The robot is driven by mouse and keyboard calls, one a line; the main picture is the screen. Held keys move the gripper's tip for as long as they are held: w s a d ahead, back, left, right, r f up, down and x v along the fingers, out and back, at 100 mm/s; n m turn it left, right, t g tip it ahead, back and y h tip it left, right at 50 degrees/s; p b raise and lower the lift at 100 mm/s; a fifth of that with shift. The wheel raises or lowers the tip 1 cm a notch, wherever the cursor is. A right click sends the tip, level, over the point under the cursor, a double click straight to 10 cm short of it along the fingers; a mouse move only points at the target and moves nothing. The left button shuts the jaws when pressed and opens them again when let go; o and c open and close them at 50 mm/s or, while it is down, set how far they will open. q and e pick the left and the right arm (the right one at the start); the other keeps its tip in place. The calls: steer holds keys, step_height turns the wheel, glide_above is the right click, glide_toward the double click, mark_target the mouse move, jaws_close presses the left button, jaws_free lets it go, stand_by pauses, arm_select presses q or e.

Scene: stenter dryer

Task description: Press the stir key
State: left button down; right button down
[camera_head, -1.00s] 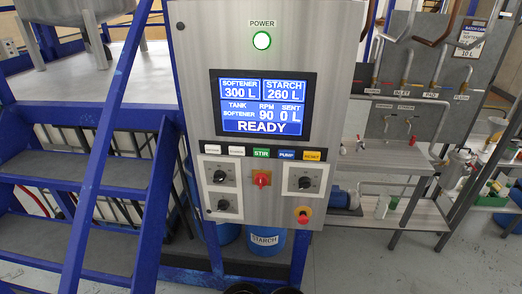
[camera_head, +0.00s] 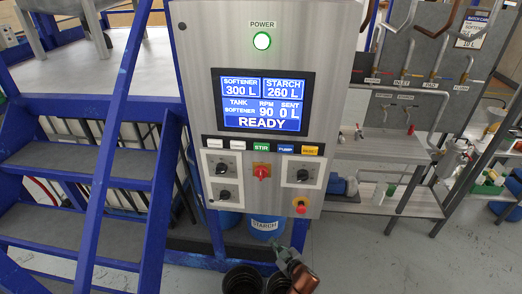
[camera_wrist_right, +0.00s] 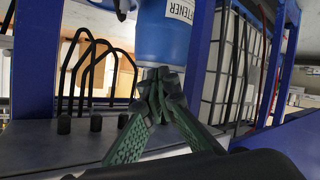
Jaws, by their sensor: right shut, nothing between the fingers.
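The green STIR key (camera_head: 261,147) is in the row of coloured keys under the screen, on the grey control panel (camera_head: 330,60). The screen (camera_head: 262,100) reads READY, with softener 300 L and starch 260 L. My right gripper (camera_head: 276,244) is low in the head view, below the panel, near the blue STARCH drum (camera_head: 266,226) and apart from the key. In the right wrist view, its green fingers (camera_wrist_right: 158,82) meet at the tips and are empty. The key is not in the wrist view. My left gripper is not in view.
A yellow RESET key (camera_head: 310,150) and blue PUMP key (camera_head: 286,149) sit right of the STIR key. A red switch (camera_head: 262,171), black knobs and a red emergency button (camera_head: 301,205) are below. Blue stairs (camera_head: 110,140) stand left.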

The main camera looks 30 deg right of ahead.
steer(key=w+a+r+n+t+y+p, duration=0.1)
steer(key=a+r+t, duration=0.1)
steer(key=r, duration=1)
steer(key=w+a+r+t+p, duration=0.1)
steer(key=a+r+t+p, duration=0.1)
steer(key=r, duration=1.1)
steer(key=s+a+r+t+y+p, duration=0.1)
steer(key=s+a+r, duration=0.1)
steer(key=r, duration=0.5)
steer(key=s+a+r+n+t+y, duration=0.1)
steer(key=s+a+r, duration=0.1)
steer(key=r, duration=0.6)
steer(key=s+a+r+n+t+p, duration=0.1)
steer(key=s+r, duration=0.2)
steer(key=r, duration=0.5)
steer(key=shift+a+r+t+y+p, duration=0.25)
steer(key=shift+a+t+y+p, duration=0.05)
steer(key=shift+a+y, duration=0.1)
glide_toward(254, 144)
steer(key=w+a+r, duration=0.2)
steer(key=w, duration=0.1)
steer(key=shift+w+d+f+b, duration=0.2)
steer(key=shift+w+d+b, duration=0.25)
steer(key=shift+w, duration=0.25)
steer(key=shift+w, duration=0.1)
steer(key=shift+w+d, duration=0.2)
